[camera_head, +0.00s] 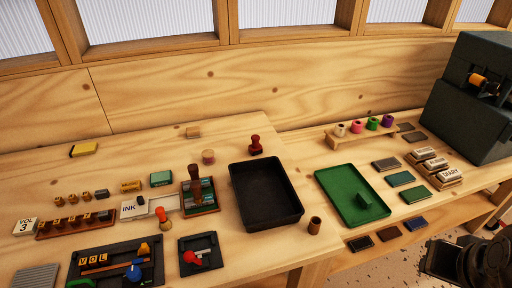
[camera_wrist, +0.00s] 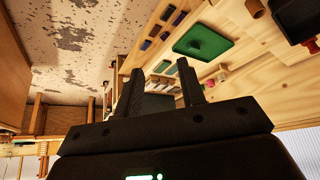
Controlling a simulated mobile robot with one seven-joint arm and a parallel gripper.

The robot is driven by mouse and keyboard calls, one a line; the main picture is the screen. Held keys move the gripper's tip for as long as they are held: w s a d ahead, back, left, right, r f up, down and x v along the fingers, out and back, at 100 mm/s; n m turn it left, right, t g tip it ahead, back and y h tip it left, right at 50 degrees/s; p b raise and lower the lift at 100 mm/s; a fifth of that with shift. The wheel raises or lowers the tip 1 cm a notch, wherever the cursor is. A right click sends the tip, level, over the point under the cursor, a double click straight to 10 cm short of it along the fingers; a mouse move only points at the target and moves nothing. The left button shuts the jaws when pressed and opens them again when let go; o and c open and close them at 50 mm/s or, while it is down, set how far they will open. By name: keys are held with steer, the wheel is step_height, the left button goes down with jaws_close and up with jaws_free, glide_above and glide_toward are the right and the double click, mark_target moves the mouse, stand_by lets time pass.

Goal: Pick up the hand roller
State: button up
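I cannot tell for sure which item is the hand roller. A small red-knobbed tool with a pale metal bar (camera_head: 193,257) lies in a small black tray (camera_head: 213,262) at the front of the left bench in the head view. In the head view my dark arm end is at the lower right, far from both pieces and partly cut off.
A large black tray (camera_head: 264,222) and a green tray (camera_head: 337,210) lie mid-bench. Colored rolls stand on a wooden rack (camera_head: 340,139). A dark machine (camera_head: 462,105) stands at the right. Stamps, blocks and a lettered tray (camera_head: 122,246) crowd the left. The back left bench is mostly clear.

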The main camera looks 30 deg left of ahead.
steer(key=shift+o, duration=0.2)
steer(key=o, duration=0.5)
